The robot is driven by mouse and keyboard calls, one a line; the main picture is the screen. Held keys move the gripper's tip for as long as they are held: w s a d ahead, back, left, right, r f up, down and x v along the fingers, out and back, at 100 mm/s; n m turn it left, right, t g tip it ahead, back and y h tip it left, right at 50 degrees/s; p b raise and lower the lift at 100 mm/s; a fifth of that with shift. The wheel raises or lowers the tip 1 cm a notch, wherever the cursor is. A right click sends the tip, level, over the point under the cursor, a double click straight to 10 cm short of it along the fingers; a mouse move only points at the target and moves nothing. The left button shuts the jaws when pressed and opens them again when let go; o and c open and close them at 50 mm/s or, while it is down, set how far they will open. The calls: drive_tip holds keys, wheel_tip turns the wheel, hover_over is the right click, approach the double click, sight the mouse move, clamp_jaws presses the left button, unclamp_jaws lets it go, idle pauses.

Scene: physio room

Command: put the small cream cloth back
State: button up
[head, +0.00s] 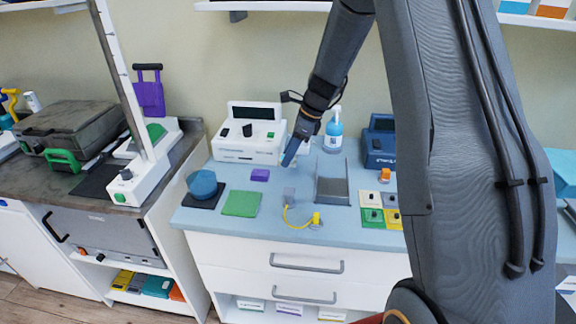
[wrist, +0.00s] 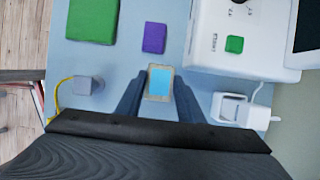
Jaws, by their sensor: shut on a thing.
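My gripper (wrist: 159,92) is shut on a small flat piece with a cream border and a light blue middle, which I take to be the small cream cloth (wrist: 151,95). It sits between the two dark fingers in the wrist view. In the head view my gripper (head: 290,153) points down over the back of the blue counter, in front of the white device; the held piece cannot be made out there. Its height above the counter is hard to tell. A flat green cloth (head: 241,203) and a small purple one (head: 260,175) lie on the counter to the left.
The white device (head: 248,136) stands behind. A grey block (head: 289,195) with a yellow cable, a grey stand (head: 333,188), coloured squares (head: 372,217), a bottle (head: 333,133) and a dark blue device (head: 379,145) occupy the right.

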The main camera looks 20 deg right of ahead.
sight(289, 176)
drive_tip(key=shift+f+p, duration=0.55)
drive_tip(key=shift+f, duration=1.9)
drive_tip(key=shift+f, duration=0.15)
drive_tip(key=o, duration=1.3)
drive_tip(key=shift+o, duration=0.2)
drive_tip(key=b+v, duration=0.3)
drive_tip(key=v, duration=0.8)
drive_tip(key=s+a+f+n+h, duration=0.1)
drive_tip(key=s+a+n+h, duration=0.1)
drive_tip(key=s+n, duration=0.9)
drive_tip(key=s+a+f+n+h, duration=0.1)
drive_tip(key=s+a+n+h, duration=0.1)
drive_tip(key=s+n, duration=0.9)
drive_tip(key=s, duration=0.5)
drive_tip(key=shift+s+a+n, duration=0.15)
drive_tip(key=shift+a+n, duration=0.1)
drive_tip(key=shift+n, duration=0.05)
